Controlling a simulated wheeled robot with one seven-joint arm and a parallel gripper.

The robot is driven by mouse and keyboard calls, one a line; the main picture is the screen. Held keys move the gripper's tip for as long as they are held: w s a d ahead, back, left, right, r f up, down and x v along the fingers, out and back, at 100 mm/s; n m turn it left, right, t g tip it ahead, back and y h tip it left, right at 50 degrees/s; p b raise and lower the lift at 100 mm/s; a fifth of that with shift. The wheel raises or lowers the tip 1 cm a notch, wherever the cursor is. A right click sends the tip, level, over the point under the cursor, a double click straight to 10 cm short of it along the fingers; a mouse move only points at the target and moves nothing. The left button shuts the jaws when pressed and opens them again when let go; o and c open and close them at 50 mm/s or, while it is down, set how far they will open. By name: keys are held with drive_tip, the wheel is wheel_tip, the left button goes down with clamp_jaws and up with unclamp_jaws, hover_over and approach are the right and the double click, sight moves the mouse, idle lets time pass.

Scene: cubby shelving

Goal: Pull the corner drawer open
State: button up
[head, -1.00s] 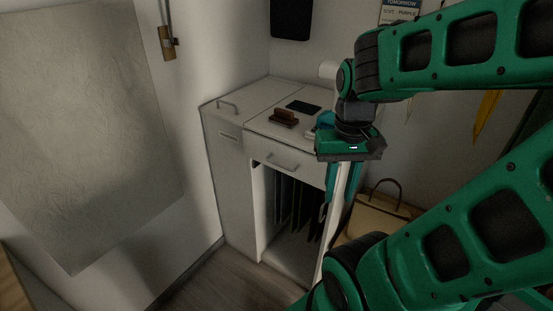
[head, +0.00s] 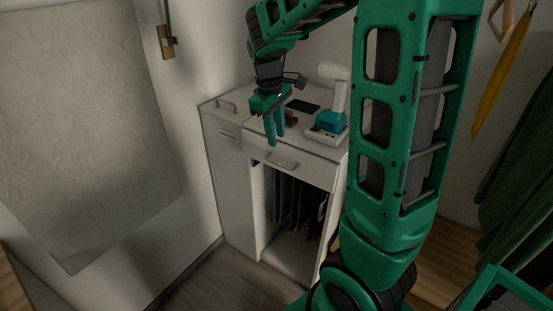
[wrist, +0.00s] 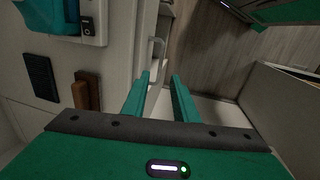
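The white drawer (head: 315,173) sits at the top front of the white cabinet (head: 232,180) in the room's corner. Its front looks flush with the cabinet.
On the cabinet top are a dark flat slab (head: 303,106), a brown block (head: 291,117) and a white-and-turquoise device (head: 331,122). Below the drawer is an open bay with dark hanging files (head: 288,200). A wall closes in at left. The floor (head: 215,280) in front is clear.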

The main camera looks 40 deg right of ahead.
sight(279, 157)
drive_tip(key=f, duration=0.3)
drive_tip(key=d+f, duration=0.1)
drive_tip(key=f, duration=0.6)
drive_tip(key=shift+w+d+f, duration=0.2)
drive_tip(key=shift+w+d, duration=0.15)
clamp_jaws()
idle(1.0)
